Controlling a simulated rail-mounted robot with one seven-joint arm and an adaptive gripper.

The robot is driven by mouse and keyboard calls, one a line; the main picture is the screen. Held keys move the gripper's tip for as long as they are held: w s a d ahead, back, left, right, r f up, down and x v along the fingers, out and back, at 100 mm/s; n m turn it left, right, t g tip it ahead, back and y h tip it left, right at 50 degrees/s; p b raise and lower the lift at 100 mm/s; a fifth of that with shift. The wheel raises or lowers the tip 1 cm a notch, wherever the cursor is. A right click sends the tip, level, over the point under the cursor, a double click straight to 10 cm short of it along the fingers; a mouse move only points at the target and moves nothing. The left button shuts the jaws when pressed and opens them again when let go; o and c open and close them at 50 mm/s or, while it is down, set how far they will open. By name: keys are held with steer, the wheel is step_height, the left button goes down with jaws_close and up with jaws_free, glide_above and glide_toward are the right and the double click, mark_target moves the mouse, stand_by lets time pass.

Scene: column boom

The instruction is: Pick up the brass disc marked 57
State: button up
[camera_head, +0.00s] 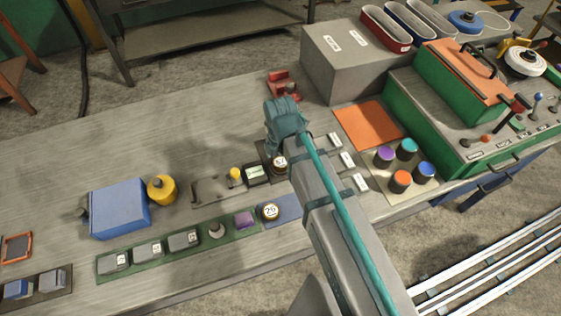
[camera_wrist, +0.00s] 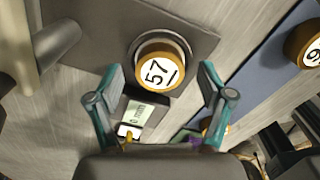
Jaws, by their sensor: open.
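The brass disc marked 57 (camera_wrist: 155,73) shows upright in the wrist view, with a white numbered face and a brass side. It sits in a round seat on a dark grey plate (camera_wrist: 195,40). In the head view the disc (camera_head: 280,161) shows just below my gripper (camera_head: 278,145). In the wrist view my gripper (camera_wrist: 161,82) is open, with one teal finger to each side of the disc's lower part. Gaps show on both sides, and nothing is held. The exact height of the fingertips above the disc is unclear.
A small display box (camera_head: 257,174) stands beside the disc. Another brass disc (camera_head: 270,212), seemingly marked 26, sits on a blue mat (camera_head: 291,207). A yellow knob (camera_head: 235,174) is to the left. A grey box (camera_head: 345,62) stands behind. The table's left rear is clear.

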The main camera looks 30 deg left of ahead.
steer(key=shift+f, duration=0.2)
steer(key=c, duration=1.4)
jaws_close()
steer(key=shift+r, duration=0.2)
